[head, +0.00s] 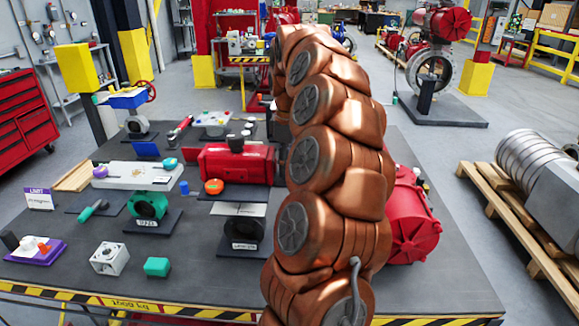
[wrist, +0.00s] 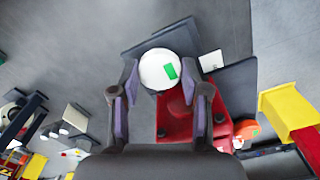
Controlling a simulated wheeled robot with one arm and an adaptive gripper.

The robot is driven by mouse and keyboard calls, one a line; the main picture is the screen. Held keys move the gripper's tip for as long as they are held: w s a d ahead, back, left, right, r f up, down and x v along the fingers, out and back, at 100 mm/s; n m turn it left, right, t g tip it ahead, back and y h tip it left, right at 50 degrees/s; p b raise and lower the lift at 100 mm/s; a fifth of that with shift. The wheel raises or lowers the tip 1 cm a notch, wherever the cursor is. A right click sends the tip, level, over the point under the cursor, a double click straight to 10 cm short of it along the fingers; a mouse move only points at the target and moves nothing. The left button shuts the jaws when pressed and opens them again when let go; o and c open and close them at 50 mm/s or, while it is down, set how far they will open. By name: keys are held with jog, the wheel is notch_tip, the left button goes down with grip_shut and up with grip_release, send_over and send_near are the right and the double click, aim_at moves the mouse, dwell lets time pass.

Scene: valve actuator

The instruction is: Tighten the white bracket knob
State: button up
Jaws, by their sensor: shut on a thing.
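A round white knob (wrist: 158,68) with a green patch on its face shows in the wrist view, between the fingers of my gripper (wrist: 163,78). The fingers sit on either side of the knob and are shut on it. A red body (wrist: 176,118) lies just below the knob in this view, partly between the fingers; how the two join is hidden. In the head view my copper-coloured arm blocks the middle, so the gripper and this knob cannot be seen there.
The dark workbench (head: 190,275) holds a red actuator (head: 238,163), a white plate with coloured knobs (head: 138,175), a green ring part (head: 147,207) and a white cube (head: 110,259). A yellow post (wrist: 290,108) stands right in the wrist view. A wooden pallet (head: 530,225) is on the floor.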

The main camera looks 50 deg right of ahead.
jog(key=o, duration=1.1)
jog(key=shift+o, duration=0.2)
jog(key=shift+r, duration=0.1)
jog(key=shift+d+r, duration=0.1)
jog(key=shift+r, duration=3.55)
